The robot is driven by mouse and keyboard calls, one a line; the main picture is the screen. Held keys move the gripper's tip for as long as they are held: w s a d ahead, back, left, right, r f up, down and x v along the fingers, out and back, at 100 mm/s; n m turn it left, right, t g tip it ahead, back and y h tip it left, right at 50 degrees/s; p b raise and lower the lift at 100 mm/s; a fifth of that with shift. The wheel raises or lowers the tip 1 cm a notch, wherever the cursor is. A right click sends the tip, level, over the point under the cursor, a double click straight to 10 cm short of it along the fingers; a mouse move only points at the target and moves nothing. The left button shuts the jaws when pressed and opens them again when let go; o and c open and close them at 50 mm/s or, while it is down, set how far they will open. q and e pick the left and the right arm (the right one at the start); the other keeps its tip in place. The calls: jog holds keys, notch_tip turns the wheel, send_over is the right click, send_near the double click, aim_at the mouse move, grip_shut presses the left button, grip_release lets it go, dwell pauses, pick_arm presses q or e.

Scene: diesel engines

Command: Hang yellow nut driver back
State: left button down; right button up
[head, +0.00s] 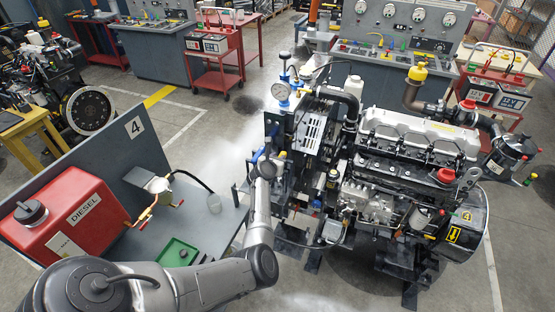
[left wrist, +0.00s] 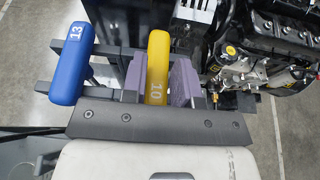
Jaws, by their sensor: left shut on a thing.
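The yellow nut driver (left wrist: 157,58), marked 10, is between the purple-grey finger pads of my left gripper (left wrist: 160,84) in the left wrist view. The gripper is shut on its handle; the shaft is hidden. A blue nut driver (left wrist: 72,66), marked 13, is to its left at a dark rack (left wrist: 107,58). The yellow handle is over or at this rack; I cannot tell whether it is seated. In the head view my left gripper (head: 265,166) is beside the engine's left end, and the yellow driver cannot be made out. My right gripper is not in view.
The diesel engine (head: 420,132) stands close to the right of my left gripper. A grey bench (head: 212,232) with a red diesel tank (head: 72,215) and green tray (head: 178,252) is on the left. Open floor (head: 215,125) lies behind.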

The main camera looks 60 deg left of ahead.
pick_arm(q)
jog(key=shift+c, duration=2.2)
grip_release()
jog(key=shift+r, duration=0.1)
jog(key=shift+s+d+r+p, duration=0.15)
jog(key=shift+s+p, duration=0.1)
jog(key=shift+p, duration=0.25)
jog(key=shift+s+d+r+p, duration=0.1)
jog(key=shift+s+d+p, duration=0.2)
jog(key=shift+p, duration=0.15)
jog(key=shift+p+v, duration=0.8)
jog(key=shift+p, duration=0.15)
jog(key=shift+s+d+r+p, duration=0.1)
jog(key=shift+s+p, duration=0.1)
jog(key=shift+p, duration=0.1)
